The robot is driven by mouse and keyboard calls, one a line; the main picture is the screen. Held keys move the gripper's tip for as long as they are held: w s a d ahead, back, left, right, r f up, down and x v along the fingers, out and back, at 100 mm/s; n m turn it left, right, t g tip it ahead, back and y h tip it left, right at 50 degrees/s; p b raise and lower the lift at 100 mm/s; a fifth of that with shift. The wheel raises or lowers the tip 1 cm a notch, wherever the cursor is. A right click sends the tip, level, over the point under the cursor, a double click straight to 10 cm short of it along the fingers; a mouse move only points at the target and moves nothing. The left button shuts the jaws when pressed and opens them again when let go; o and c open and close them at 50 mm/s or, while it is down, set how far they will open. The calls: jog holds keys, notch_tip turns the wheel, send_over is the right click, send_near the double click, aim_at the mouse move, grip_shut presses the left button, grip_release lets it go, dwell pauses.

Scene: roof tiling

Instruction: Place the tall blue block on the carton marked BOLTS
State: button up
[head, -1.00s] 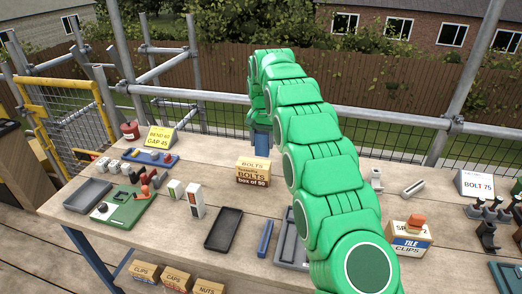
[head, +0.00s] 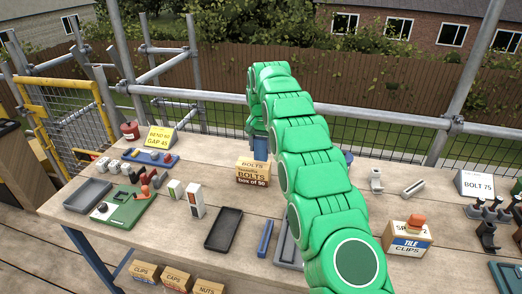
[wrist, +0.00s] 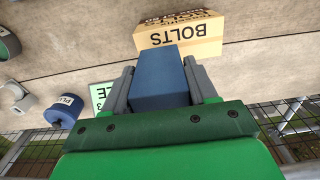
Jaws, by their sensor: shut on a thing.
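The tall blue block (wrist: 160,75) is between the two grey fingers of my gripper (wrist: 161,84) in the wrist view. My gripper is shut on it. In the head view the block (head: 261,148) shows just behind the carton marked BOLTS (head: 253,174), with its upper part hidden by my green arm. The cardboard carton stands on the wooden bench, and in the wrist view it (wrist: 180,36) lies just beyond the block's end. I cannot tell whether block and carton touch.
A dark tray (head: 223,229) and a flat blue bar (head: 265,239) lie in front of the carton. White and red blocks (head: 196,201) stand to its left. The TILE CLIPS carton (head: 407,240) is at the right. A blue round thing marked PLU (wrist: 64,111) shows in the wrist view.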

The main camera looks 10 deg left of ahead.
aim_at(261, 138)
jog(key=shift+f, duration=1)
jog(key=shift+f, duration=0.1)
jog(key=o, duration=1.1)
jog(key=shift+c, duration=0.2)
jog(key=shift+r, duration=3.85)
